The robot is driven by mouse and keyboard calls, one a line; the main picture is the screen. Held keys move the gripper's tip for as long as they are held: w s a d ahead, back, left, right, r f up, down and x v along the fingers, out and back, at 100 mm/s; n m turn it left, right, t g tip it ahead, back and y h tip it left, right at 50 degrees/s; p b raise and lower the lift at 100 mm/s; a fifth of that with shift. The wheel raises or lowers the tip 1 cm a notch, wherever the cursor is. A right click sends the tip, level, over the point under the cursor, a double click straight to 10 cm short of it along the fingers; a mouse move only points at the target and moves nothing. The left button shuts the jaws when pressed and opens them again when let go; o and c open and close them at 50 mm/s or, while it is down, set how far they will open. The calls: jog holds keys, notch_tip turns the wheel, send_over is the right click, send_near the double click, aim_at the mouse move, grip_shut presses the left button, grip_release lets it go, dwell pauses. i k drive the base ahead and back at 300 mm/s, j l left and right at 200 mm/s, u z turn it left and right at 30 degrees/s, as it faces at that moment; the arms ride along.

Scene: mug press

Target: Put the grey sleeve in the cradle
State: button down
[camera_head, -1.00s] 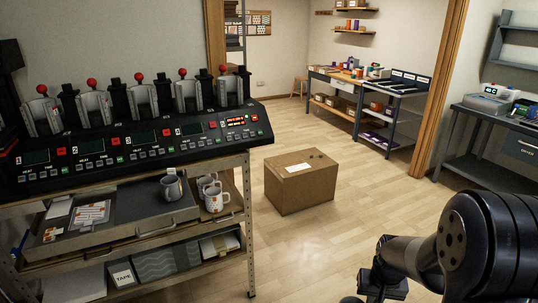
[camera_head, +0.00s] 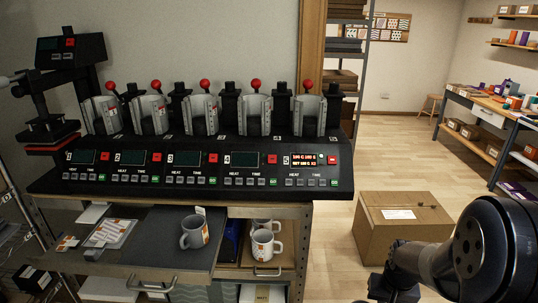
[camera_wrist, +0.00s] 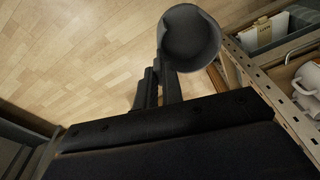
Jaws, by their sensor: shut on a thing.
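The grey sleeve (camera_wrist: 190,38), a dark grey round hollow piece, is at the top of the wrist view, its open end toward the camera. My gripper (camera_wrist: 168,78) is shut on its near side and holds it over open floor. The sleeve is not visible in the head view, where my arm shows at the lower right. The press bank (camera_head: 200,165) stands left of my arm, with a row of silver clamp cradles (camera_head: 202,115) under red-knobbed levers. I cannot tell which one is the task's cradle.
A grey mug (camera_head: 194,231) stands on a pulled-out dark tray (camera_head: 150,243) below the presses. White mugs (camera_head: 265,242) stand right of it. A cardboard box (camera_head: 402,222) sits on the floor near my arm. A metal rack post (camera_wrist: 272,88) is close right of the sleeve.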

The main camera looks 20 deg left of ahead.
aim_at(309, 120)
jog(key=i+l+u, duration=0.15)
jog(key=u, duration=0.25)
jog(key=i+l+u, duration=0.15)
jog(key=u, duration=0.25)
jog(key=i+l+u, duration=0.15)
jog(key=u, duration=0.2)
jog(key=i+l+u, duration=0.1)
jog(key=l+u, duration=0.3)
